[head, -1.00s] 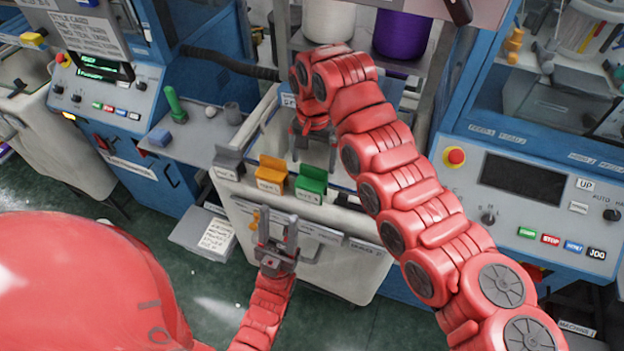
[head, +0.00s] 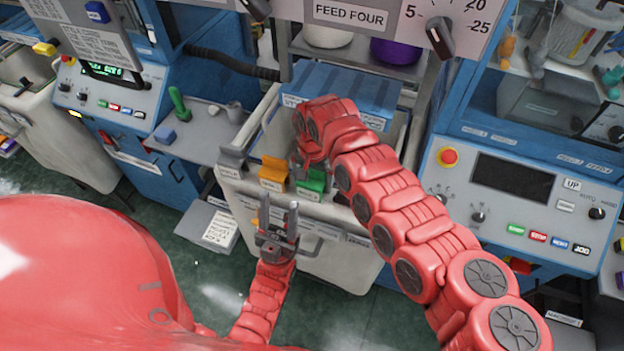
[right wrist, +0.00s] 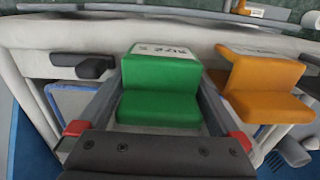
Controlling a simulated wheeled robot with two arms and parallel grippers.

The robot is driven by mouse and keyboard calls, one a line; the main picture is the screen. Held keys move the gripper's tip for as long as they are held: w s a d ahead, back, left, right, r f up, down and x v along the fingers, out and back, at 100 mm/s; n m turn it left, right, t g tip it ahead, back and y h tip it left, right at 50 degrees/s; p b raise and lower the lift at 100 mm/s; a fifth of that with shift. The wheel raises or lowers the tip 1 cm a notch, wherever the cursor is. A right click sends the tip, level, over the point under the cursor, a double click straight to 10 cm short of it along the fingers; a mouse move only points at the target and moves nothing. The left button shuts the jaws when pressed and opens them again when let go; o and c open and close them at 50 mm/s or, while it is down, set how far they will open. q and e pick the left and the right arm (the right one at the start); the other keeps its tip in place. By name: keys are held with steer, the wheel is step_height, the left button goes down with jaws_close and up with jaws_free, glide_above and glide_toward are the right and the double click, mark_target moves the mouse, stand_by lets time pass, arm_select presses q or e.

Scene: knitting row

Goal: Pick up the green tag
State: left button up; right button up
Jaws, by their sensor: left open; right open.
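The green tag (head: 312,184) sits on the near rim of the pale bin, at the right end of the row of coloured tags. In the right wrist view the green tag (right wrist: 160,88) lies between the two fingers of my right gripper (right wrist: 160,100), which are apart on either side of it. In the head view my right gripper (head: 304,168) is at the tag, partly hidden by its own arm. I cannot tell whether the fingers touch the tag. My left gripper (head: 278,215) is open and empty, with its fingers pointing up, in front of the bin.
An orange tag (head: 272,171) stands close beside the green one, and a grey tag (head: 232,158) is further left. The orange tag (right wrist: 262,85) is just right of the fingers in the right wrist view. Control panels (head: 520,200) stand to the right.

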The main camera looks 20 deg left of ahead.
steer(key=c, duration=1)
steer(key=shift+r, duration=0.1)
